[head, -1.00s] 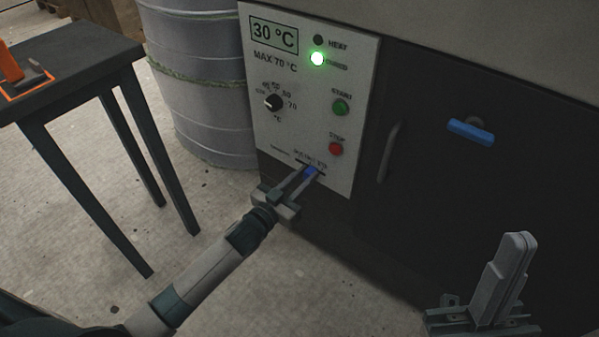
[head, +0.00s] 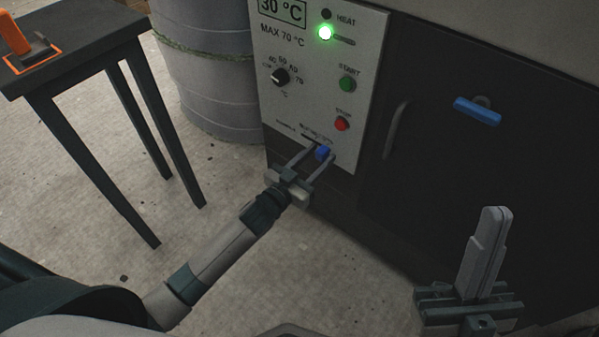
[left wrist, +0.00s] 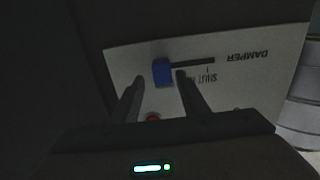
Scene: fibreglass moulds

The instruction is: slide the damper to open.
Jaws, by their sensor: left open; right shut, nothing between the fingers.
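The damper's blue knob (head: 322,153) sits low on the white control panel (head: 308,85), at the right end of its dark slot in the head view. The left wrist view shows the panel upside down, with the blue knob (left wrist: 162,71) at the left end of the slot (left wrist: 198,63) and the word DAMPER to the right. My left gripper (head: 323,155) is open, its fingers apart on either side of the knob; contact cannot be told. My right gripper (head: 494,213) is shut and empty, pointing up at the lower right.
A dark door with a handle (head: 395,130) and a blue latch (head: 478,110) is right of the panel. A grey drum (head: 208,85) and a dark table (head: 85,45) with an orange-handled tool (head: 14,35) stand left. The floor between is clear.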

